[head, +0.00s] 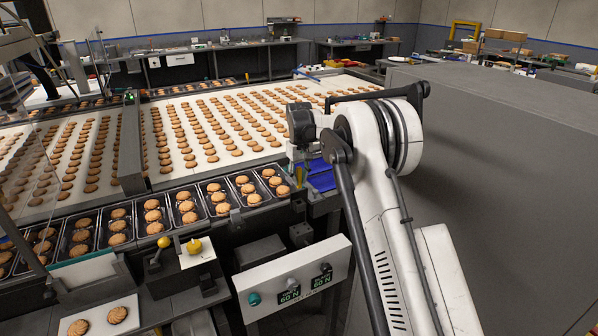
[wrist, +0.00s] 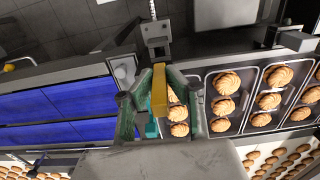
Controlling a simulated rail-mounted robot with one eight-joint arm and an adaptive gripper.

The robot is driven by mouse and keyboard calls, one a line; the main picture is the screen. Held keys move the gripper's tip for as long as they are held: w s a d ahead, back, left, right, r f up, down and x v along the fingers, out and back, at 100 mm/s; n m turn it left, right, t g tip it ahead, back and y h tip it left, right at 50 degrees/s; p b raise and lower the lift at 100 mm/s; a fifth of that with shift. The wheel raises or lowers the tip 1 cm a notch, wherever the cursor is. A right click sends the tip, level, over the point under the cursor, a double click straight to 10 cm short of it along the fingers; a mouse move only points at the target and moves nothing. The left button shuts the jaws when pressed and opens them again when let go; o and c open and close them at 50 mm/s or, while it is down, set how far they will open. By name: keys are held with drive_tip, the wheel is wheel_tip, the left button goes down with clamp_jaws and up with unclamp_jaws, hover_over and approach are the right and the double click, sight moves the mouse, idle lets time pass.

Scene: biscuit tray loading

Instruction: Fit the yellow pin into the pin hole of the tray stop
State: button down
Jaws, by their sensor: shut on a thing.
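My gripper (wrist: 158,104) is shut on the yellow pin (wrist: 159,86), which stands out between its green fingers in the wrist view. In the head view my gripper (head: 302,165) hangs at the right end of the row of trays, beside a blue belt. A grey metal bracket (wrist: 156,32), which looks like the tray stop, lies just beyond the pin in the wrist view. The pin appears apart from it. I cannot make out the pin hole for certain.
Black trays (head: 216,200) of biscuits stand in a row left of my gripper. The blue belt (wrist: 70,102) lies on the other side. A white panel (head: 293,281) with displays and a yellow ball-ended lever (head: 164,242) are in front. A wide biscuit conveyor (head: 225,107) lies behind.

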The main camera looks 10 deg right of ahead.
sight(299, 170)
drive_tip(key=shift+w, duration=0.2)
drive_tip(key=shift+f+b, duration=0.1)
drive_tip(key=shift+b, duration=0.3)
drive_tip(key=shift+f+b, duration=1.7)
drive_tip(key=shift+f, duration=1.05)
drive_tip(key=shift+b, duration=0.65)
drive_tip(key=shift+f+b, duration=1.05)
drive_tip(key=shift+f, duration=0.55)
drive_tip(key=c, duration=1.6)
unclamp_jaws()
drive_tip(key=shift+c, duration=0.2)
drive_tip(key=shift+r, duration=0.1)
wheel_tip(299, 170, up, 12)
drive_tip(key=shift+f, duration=0.1)
